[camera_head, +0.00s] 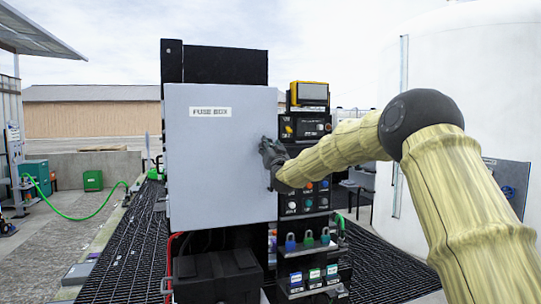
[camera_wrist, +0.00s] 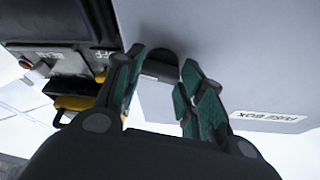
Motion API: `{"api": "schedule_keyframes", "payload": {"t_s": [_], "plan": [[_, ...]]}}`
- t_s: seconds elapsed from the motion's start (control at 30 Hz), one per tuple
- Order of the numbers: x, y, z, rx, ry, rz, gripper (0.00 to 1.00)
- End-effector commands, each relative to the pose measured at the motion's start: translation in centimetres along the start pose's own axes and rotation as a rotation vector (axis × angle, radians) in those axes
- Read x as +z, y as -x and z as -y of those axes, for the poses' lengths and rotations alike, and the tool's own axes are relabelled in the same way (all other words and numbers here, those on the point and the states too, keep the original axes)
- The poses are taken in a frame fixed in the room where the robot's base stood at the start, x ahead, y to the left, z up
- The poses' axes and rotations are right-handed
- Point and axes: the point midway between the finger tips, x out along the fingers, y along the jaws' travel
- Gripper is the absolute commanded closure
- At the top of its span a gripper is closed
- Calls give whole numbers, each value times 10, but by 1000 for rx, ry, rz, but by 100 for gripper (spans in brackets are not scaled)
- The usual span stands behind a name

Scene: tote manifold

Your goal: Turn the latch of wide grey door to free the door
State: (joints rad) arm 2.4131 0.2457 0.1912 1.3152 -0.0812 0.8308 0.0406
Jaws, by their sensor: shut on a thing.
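The wide grey door (camera_head: 222,155) is the flat front of the fuse box, labelled "FUSE BOX" near its top. It appears shut. My gripper (camera_head: 268,152) is at the door's right edge, about mid-height, and hides the latch in the head view. In the wrist view, the door (camera_wrist: 235,50) shows upside down. A dark latch (camera_wrist: 158,69) at its edge lies between the two green-padded fingers of my gripper (camera_wrist: 163,66). The fingers are shut on the latch. The latch's exact angle is hard to tell.
Right of the door is a dark panel (camera_head: 306,194) with knobs, and a yellow-framed device (camera_head: 309,95) stands above it. Several padlocks (camera_head: 308,239) hang below. A black box (camera_head: 215,277) stands under the door. A large white tank (camera_head: 480,90) is at right. Grating is clear at left.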

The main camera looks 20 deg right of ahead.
Motion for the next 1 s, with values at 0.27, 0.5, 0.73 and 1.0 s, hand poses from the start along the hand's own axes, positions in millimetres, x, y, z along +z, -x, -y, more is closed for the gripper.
{"api": "schedule_keyframes", "payload": {"t_s": [0.27, 0.5, 0.73, 1.0], "plan": [[2, 1, 0, 101, -245, -2, 85], [0, 0, 3, 189, -457, -1, 85], [-3, -1, 4, 273, -658, -2, 85], [-5, -2, 6, 369, -889, -1, 85]]}}
